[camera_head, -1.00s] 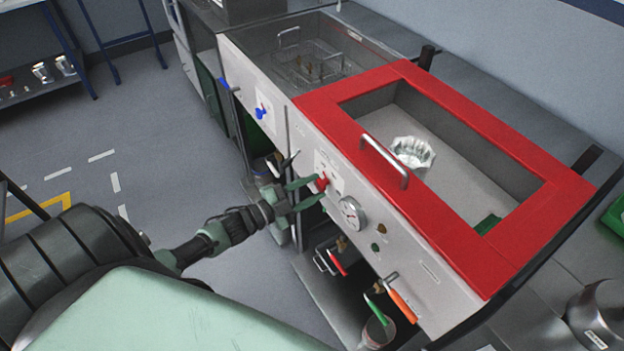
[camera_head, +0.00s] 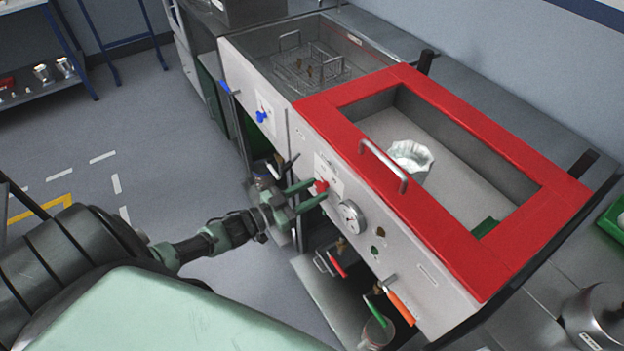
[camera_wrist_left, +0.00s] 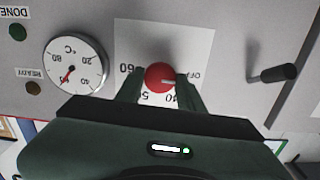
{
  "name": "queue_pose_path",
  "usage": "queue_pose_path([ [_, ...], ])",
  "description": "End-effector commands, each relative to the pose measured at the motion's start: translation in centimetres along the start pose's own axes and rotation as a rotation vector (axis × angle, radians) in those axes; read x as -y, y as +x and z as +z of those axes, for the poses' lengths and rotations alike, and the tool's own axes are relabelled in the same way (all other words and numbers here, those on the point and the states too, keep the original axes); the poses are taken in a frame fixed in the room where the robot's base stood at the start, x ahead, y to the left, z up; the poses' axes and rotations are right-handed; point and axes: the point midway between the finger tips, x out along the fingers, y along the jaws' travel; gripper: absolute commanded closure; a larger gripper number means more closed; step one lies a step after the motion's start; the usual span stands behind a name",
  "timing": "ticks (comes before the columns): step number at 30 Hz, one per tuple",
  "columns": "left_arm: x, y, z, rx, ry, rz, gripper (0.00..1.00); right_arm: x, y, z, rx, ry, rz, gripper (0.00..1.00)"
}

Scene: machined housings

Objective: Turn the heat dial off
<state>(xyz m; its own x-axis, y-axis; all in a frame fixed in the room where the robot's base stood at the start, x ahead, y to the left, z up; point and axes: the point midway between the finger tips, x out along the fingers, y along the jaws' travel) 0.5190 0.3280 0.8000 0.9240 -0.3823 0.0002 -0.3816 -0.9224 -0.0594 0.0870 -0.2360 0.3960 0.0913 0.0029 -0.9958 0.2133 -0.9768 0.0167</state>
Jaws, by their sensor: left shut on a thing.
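The heat dial (camera_head: 321,186) is a red knob on the white front panel of the machine. In the left wrist view the dial (camera_wrist_left: 159,78) sits on a white label with OFF to its right and numbers such as 40 and 60 around it. Its white pointer mark points right, roughly towards OFF. My left gripper (camera_head: 319,190) is shut on the dial, with one green finger on each side of it in the left wrist view (camera_wrist_left: 160,84). My right gripper is not in view.
A round temperature gauge (camera_head: 351,216) is beside the dial. A blue knob (camera_head: 262,115) is further left on the panel. A black-tipped lever (camera_wrist_left: 275,74) sticks out near the label. Red and orange handles hang below. A red-framed basin (camera_head: 520,245) is above the panel.

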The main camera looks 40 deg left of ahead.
Motion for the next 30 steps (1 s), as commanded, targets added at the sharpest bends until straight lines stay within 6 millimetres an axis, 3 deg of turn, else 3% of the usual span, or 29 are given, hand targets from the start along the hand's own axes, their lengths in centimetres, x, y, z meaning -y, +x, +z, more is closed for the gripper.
queue_pose_path([
  [21,-0.04,-0.07,0.16,0.004,-0.077,0.0,1.0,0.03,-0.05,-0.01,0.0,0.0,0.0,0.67],
  [22,-0.04,-0.07,0.16,0.004,-0.077,0.0,0.57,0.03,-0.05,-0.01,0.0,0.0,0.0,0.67],
  [24,-0.04,-0.07,0.15,0.003,-0.077,0.0,0.41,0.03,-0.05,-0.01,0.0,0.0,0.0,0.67],
  [30,-0.03,-0.03,0.08,0.002,-0.075,0.0,0.41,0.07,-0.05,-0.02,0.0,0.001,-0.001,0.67],
])
